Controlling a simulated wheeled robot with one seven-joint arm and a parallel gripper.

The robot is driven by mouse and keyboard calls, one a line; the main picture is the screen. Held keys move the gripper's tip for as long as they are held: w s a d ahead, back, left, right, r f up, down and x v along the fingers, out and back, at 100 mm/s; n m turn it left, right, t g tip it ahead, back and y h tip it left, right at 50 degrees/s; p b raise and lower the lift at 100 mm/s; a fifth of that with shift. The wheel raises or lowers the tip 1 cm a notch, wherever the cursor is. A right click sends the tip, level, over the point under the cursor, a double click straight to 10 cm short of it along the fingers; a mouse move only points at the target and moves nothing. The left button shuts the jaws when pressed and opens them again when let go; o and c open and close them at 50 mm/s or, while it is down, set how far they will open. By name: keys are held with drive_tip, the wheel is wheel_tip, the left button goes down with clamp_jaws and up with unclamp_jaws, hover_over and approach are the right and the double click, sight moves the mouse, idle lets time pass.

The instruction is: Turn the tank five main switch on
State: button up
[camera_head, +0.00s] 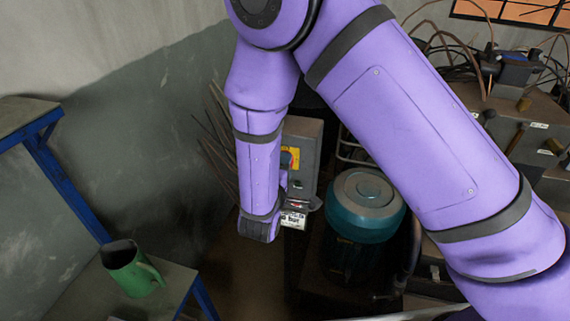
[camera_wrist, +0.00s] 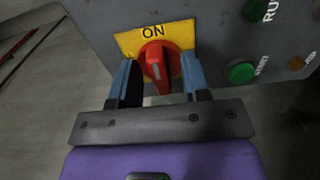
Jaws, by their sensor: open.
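The main switch (camera_wrist: 157,66) is a red rotary knob on a yellow plate (camera_wrist: 126,41) marked ON at its top. In the wrist view its grip bar runs roughly up and down the picture, tilted slightly. My gripper (camera_wrist: 159,72) is open, with one blue-grey finger on each side of the knob. I cannot tell whether either finger touches it. In the head view the grey switch box (camera_head: 306,140) stands behind my arm, with part of its yellow plate (camera_head: 294,157) showing. A label there is too small to read, so the tank number is unclear.
Green buttons (camera_wrist: 241,72) and a brown-orange one (camera_wrist: 297,63) sit right of the switch. A teal lidded drum (camera_head: 365,205) stands close right of the box. A green jug (camera_head: 130,270) sits on a blue-legged table at lower left. Cables clutter the upper right.

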drive_tip(key=v, duration=0.9)
drive_tip(key=shift+s, duration=0.3)
